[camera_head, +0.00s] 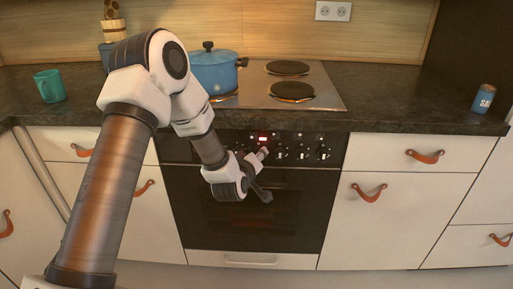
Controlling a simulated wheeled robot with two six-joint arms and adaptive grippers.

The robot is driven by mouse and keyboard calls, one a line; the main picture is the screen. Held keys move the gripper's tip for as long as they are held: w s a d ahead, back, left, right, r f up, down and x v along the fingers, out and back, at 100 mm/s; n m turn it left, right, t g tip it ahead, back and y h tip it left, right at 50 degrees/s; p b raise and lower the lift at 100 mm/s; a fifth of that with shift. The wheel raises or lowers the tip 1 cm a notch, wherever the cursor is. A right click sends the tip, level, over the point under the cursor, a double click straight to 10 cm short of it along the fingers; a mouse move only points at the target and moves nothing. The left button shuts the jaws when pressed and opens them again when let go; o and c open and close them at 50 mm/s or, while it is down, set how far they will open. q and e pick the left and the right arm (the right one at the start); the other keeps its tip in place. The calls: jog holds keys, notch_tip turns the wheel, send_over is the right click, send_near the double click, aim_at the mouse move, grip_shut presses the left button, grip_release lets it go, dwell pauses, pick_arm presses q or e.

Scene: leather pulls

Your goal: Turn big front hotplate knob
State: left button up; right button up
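The oven's black control panel (290,148) has a row of small knobs under the counter edge. Knobs show to the right of my gripper, one of them at the panel's right (322,153). I cannot tell which knob belongs to the big front hotplate. The front right hotplate (291,89) is dark with an orange tint along its near edge. My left gripper (264,175) is in front of the panel, its fingers spread apart. The upper finger is at the knob row and the lower one is in front of the oven door. Contact with a knob cannot be told. My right gripper is not in view.
A blue lidded pot (213,75) stands on the left of the steel hob (335,101). A teal mug (49,87) is on the left counter, a blue salt can (484,98) on the right. White cabinets with leather pulls (369,193) flank the oven door (290,215).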

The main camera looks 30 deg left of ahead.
pick_arm(q)
jog(key=m+g+y+p, duration=0.1)
jog(key=m+p, duration=0.1)
jog(key=p, duration=0.1)
jog(key=m+g+y+p, duration=0.1)
jog(key=m+p, duration=0.2)
jog(key=p, duration=0.1)
jog(key=shift+w+d+r+y, duration=0.15)
jog(key=shift+r+y, duration=0.15)
jog(key=shift+r, duration=0.1)
jog(key=m+y+p, duration=0.1)
jog(key=m, duration=0.1)
jog(key=m+g+y+p, duration=0.1)
jog(key=m+p, duration=0.1)
jog(key=m+y+p, duration=0.1)
jog(key=m+y, duration=0.1)
jog(key=shift+w+d+f+g, duration=0.15)
jog(key=shift+f+g, duration=0.1)
jog(key=shift+g, duration=0.15)
jog(key=shift+f+m+y, duration=0.1)
jog(key=shift+m+y, duration=0.5)
jog(key=shift+m, duration=0.5)
jog(key=m+y+b, duration=0.1)
jog(key=m, duration=0.2)
jog(key=shift+f+y, duration=0.1)
jog(key=shift+y, duration=0.3)
jog(key=shift+m+y+b, duration=0.4)
jog(key=shift+m+y, duration=0.2)
jog(key=shift+m, duration=0.9)
